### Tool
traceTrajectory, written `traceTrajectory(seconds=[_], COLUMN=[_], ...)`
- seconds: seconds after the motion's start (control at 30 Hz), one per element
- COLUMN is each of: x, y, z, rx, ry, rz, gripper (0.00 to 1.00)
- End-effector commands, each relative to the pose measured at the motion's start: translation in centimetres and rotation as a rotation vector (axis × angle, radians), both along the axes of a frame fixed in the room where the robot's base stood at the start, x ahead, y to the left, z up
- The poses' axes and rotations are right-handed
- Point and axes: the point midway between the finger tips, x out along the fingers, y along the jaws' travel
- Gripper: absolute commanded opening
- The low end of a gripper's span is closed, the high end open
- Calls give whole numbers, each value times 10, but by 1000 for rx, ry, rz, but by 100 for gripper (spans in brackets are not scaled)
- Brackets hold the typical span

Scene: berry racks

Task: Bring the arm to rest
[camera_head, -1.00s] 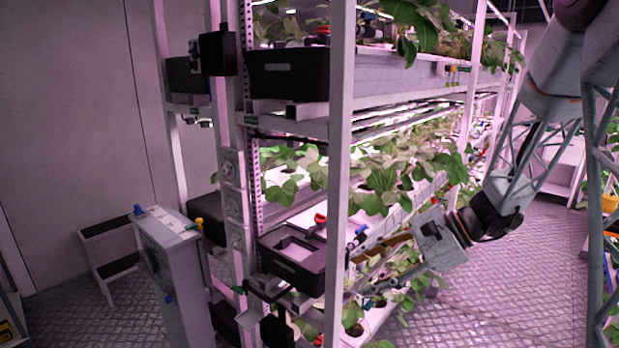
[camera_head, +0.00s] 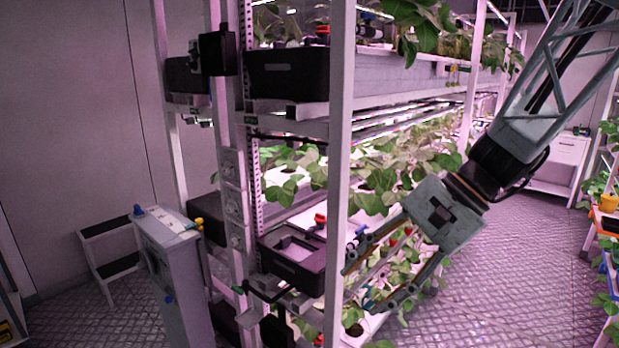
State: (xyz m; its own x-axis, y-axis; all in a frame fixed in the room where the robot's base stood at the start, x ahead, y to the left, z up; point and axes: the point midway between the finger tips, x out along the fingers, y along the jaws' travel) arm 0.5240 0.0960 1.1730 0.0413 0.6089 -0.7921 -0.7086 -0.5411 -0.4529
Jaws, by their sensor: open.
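My gripper (camera_head: 358,287) is at the right of the rack's end post, in front of the lower plant tier. Its two long fingers point down and left and stand apart, with nothing seen between them. The grey gripper body (camera_head: 440,215) hangs from my arm (camera_head: 540,110), which comes down from the upper right. The fingertips overlap the rack post and leaves in the picture; I cannot tell whether they touch.
The berry rack (camera_head: 338,180) fills the middle, with leafy plants (camera_head: 400,180) on its tiers. A black bin (camera_head: 290,75) sits high and a black tray (camera_head: 295,258) lower. A grey cabinet (camera_head: 170,270) and step stool (camera_head: 105,255) stand left. The aisle floor (camera_head: 515,270) at right is clear.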

Motion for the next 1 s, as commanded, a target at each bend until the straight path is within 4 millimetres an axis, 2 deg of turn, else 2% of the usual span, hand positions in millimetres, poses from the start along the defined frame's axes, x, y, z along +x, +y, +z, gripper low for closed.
traceTrajectory(seconds=[0.47,1.0], x=[-68,-137], y=[-5,-25], z=[29,53], rx=[-157,-341], ry=[-111,-240], rz=[168,342], gripper=[44,44])
